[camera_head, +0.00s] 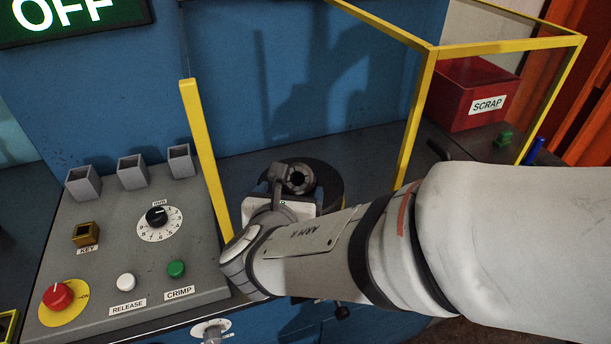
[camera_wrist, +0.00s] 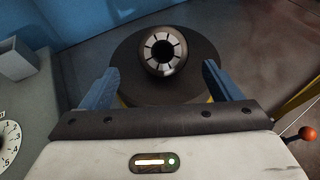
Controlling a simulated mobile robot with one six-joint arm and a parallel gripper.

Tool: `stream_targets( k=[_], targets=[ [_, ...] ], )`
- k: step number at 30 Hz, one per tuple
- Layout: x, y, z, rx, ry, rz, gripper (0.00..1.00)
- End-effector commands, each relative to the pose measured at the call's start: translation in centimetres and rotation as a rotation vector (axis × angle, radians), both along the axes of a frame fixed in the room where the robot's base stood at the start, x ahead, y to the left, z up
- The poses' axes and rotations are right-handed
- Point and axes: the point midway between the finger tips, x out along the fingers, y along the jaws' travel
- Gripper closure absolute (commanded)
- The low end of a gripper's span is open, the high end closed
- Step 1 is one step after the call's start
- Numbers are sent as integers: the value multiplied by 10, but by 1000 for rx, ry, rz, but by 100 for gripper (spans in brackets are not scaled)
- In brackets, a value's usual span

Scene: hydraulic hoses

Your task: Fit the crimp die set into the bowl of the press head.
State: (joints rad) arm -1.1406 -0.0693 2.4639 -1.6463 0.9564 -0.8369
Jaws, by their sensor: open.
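The crimp die set (camera_wrist: 163,52) shows in the wrist view as a round dark body with a ring of silver segments around a black hole. It also shows in the head view (camera_head: 297,179), just past the end of my arm. It lies over a dark round part (camera_wrist: 124,76), which looks like the press head and also shows in the head view (camera_head: 331,181). I cannot tell how deep the die set sits in the bowl. My gripper (camera_wrist: 160,68) is open, with one blue finger on each side of the die set and visible gaps between.
A yellow guard frame (camera_head: 427,105) stands around the press, with one post (camera_head: 203,150) left of my gripper. A control panel (camera_head: 130,240) with knobs and buttons is at the left. A red scrap bin (camera_head: 470,88) stands back right. A blue wall (camera_head: 290,70) is behind.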

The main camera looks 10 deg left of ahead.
Motion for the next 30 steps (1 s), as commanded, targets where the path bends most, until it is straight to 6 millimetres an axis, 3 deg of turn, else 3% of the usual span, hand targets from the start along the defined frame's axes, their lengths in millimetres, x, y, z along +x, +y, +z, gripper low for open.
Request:
stream_targets(
  k=[16,26,30],
  targets=[
    [63,-2,-28,1,2,-9,16],
    [68,-1,-29,2,2,-6,17],
    [68,-1,-29,1,2,-7,28]
  ],
)
